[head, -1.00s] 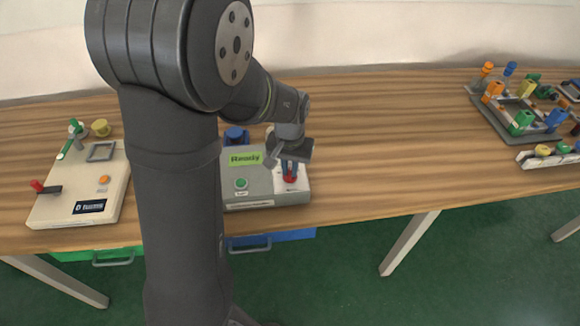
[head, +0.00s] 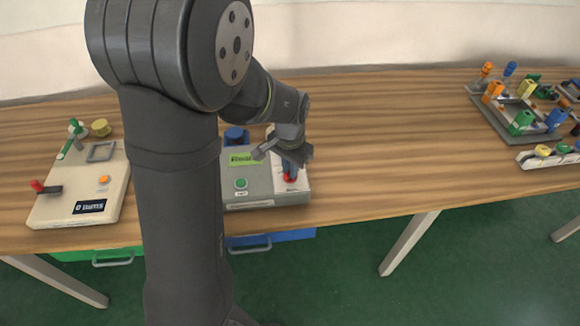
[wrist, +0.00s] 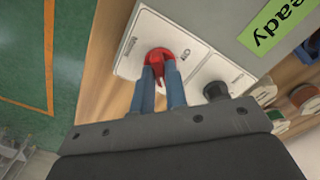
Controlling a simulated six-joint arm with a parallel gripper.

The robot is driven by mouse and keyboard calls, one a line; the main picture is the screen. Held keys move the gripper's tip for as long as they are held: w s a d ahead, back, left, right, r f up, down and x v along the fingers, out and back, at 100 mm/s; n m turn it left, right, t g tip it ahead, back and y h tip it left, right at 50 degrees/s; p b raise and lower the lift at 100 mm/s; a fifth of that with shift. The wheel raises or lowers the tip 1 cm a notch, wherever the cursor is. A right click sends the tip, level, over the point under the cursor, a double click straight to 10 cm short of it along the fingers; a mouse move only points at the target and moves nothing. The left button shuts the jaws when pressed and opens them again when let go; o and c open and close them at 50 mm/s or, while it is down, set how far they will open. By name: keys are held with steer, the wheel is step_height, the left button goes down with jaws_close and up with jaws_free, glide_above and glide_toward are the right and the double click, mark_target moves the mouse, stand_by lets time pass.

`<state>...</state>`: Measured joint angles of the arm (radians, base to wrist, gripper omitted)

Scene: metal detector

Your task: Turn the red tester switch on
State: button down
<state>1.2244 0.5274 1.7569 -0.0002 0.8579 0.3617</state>
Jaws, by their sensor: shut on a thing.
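The red tester switch (wrist: 160,56) is a red rotary knob on a white plate of a grey box (head: 262,187). In the head view the red knob (head: 291,178) shows at the box's front right, partly hidden by my gripper. My gripper (wrist: 161,72) is shut on the red knob, with its two blue fingers on either side of it. In the head view my gripper (head: 290,172) points down at the knob and its body is turned at an angle. The knob's exact turn position cannot be told.
The grey box has a green button (head: 240,184) and a green "Ready" label (wrist: 278,22). A black knob (wrist: 215,90) stands close beside my fingers. A beige box (head: 70,208) with a red-handled lever is at the left. Racks of coloured parts (head: 515,128) stand far right, with clear table between.

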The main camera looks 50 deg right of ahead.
steer(key=shift+d, duration=0.1)
steer(key=c, duration=1.4)
jaws_free()
steer(key=shift+c, duration=0.2)
steer(key=shift+r, duration=0.1)
step_height(320, 180, up, 17)
steer(key=shift+r, duration=0.15)
step_height(320, 180, down, 18)
steer(key=shift+r, duration=0.2)
